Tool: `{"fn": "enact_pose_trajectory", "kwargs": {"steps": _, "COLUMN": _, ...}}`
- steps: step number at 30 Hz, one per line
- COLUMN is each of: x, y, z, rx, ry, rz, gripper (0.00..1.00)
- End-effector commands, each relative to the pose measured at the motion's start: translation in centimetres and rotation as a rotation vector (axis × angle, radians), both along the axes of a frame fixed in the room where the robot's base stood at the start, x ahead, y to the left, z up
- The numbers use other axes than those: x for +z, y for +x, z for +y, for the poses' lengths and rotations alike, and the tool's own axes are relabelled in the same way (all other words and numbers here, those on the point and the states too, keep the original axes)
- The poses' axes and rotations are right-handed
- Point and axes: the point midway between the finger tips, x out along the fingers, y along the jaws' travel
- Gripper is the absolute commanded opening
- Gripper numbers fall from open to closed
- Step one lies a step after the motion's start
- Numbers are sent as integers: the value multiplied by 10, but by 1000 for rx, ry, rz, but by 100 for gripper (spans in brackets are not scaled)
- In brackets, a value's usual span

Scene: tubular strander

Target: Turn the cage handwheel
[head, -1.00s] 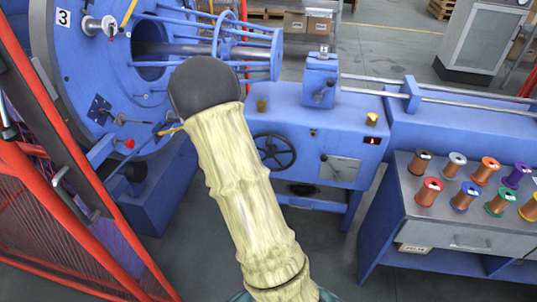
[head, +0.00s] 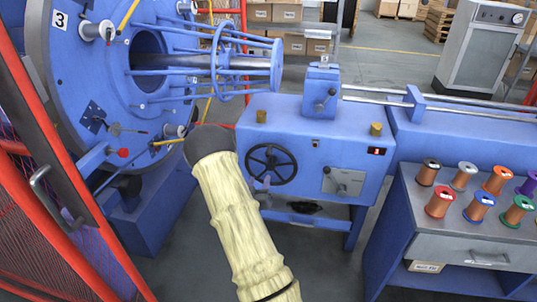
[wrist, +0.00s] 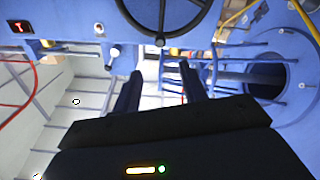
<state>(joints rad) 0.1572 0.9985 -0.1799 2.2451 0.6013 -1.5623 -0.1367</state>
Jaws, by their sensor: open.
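The cage handwheel (head: 271,164) is a black spoked wheel on the front of the blue machine housing, in the middle of the head view. In the wrist view the handwheel (wrist: 162,14) is cut off by the top edge, with a dark knob at its lower rim. My gripper (wrist: 160,80) shows two dark fingers spread apart with nothing between them. The fingers point toward the machine and appear below the wheel in that picture, not around its rim. In the head view my sleeved arm hides most of the gripper.
A large blue disc with a cage of rods (head: 205,60) stands at the left. A red mesh guard (head: 60,200) is at the near left. A bench (head: 440,225) with several coloured wire spools stands at the right. A lever plate (head: 343,181) sits right of the wheel.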

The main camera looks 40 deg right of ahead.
Motion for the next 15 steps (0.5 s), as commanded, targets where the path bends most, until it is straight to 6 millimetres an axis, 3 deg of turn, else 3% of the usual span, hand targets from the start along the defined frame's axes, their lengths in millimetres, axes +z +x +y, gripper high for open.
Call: {"fn": "enact_pose_trajectory", "kwargs": {"steps": 15, "x": 1, "y": 55, "z": -65, "rx": -1, "ry": -1, "rz": -4, "gripper": 43}}
